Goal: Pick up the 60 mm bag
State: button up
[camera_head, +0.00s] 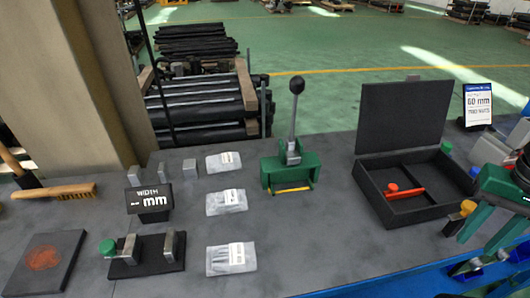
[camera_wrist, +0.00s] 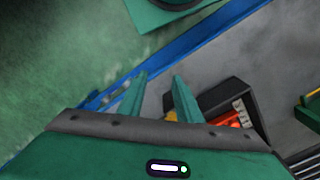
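Three clear bags with white labels lie in a column on the grey table in the head view: a far bag (camera_head: 223,162), a middle bag (camera_head: 226,202) and a near bag (camera_head: 231,261). Their labels are too small to read, so I cannot tell which is the 60 mm one. My gripper (camera_wrist: 160,76) is open and empty in the wrist view, with its two green fingers apart. In the head view it is at the far right, well away from the bags, above the table's front right part. No bag shows in the wrist view.
A green press (camera_head: 289,170) with an upright lever stands right of the bags. An open black case (camera_head: 438,208) holds a red-orange tool (camera_head: 404,193). A card (camera_head: 478,104) appears to read 60 mm. A width display (camera_head: 149,201) and a black fixture (camera_head: 147,256) stand left of the bags.

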aim_at(230, 161)
jog(key=z, duration=0.15)
jog(key=k, duration=1.5)
jog(key=u, duration=1.1)
jog(key=i, duration=1)
jog(key=z, duration=0.05)
